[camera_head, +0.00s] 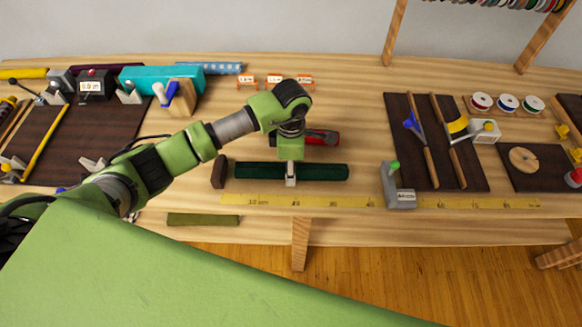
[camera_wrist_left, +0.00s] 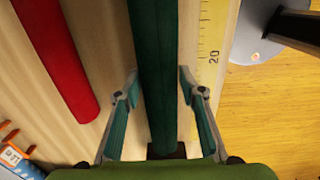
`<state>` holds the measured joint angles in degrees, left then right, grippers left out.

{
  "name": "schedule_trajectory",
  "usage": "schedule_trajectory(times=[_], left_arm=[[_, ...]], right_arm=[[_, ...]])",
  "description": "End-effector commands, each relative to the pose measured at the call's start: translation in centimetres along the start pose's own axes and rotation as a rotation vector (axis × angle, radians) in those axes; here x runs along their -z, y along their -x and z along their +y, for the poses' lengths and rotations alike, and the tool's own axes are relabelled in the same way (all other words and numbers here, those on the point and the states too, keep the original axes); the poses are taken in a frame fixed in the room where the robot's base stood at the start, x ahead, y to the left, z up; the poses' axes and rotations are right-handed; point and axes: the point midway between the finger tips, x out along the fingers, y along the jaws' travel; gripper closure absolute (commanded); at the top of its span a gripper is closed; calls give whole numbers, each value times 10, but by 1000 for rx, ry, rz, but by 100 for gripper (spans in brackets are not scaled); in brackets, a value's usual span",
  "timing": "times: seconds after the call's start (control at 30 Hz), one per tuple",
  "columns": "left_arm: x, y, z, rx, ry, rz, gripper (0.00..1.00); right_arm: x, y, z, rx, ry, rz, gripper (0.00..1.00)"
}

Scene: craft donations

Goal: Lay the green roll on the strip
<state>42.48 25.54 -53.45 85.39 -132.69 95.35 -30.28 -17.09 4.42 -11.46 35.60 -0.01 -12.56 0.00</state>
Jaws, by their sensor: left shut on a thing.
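The dark green roll (camera_head: 250,171) lies lengthwise just behind the yellow measuring strip (camera_head: 320,202), roughly parallel to it. My left gripper (camera_head: 291,180) points down at the roll's middle and is shut on it. In the left wrist view, the roll (camera_wrist_left: 155,50) runs between the two fingers of my left gripper (camera_wrist_left: 158,105), and the strip (camera_wrist_left: 208,45) lies beside it on the right. Whether the roll touches the table is unclear. My right gripper is not in view.
A red roll (camera_head: 325,138) lies behind, partly hidden by my arm. A dark brown block (camera_head: 219,171) stands at the roll's left end. A grey block with a green knob (camera_head: 398,185) stands across the strip at the right. An olive piece (camera_head: 203,219) lies at the front.

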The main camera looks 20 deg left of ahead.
Motion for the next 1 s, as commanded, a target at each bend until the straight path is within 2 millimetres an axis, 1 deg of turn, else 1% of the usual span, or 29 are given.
schedule_trajectory(times=[0.17, 0.2, 0.23, 0.27, 0.5, 0.57, 0.67, 0.77, 0.87, 1.0], left_arm=[[0, 1, 0, -1, 0, 0, 89], [0, 1, 0, -1, 0, 0, 56], [0, 1, 0, -1, 0, 0, 48], [0, 1, 0, -1, 0, 0, 44], [0, 0, 0, 0, 0, 0, 44], [0, 0, 0, 0, 0, 0, 44], [0, 5, 0, -1, -1, 0, 44], [0, 17, 2, -4, -2, -1, 44], [0, 37, 2, -6, -1, -1, 44], [0, 68, 2, -6, -2, -2, 44]], right_arm=[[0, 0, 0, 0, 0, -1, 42], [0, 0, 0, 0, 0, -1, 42], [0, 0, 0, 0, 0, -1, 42], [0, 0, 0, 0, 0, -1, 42], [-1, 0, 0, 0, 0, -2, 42], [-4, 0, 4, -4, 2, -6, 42], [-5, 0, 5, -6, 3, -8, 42], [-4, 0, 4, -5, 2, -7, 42], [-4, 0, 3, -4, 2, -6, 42], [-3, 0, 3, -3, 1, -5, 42]])
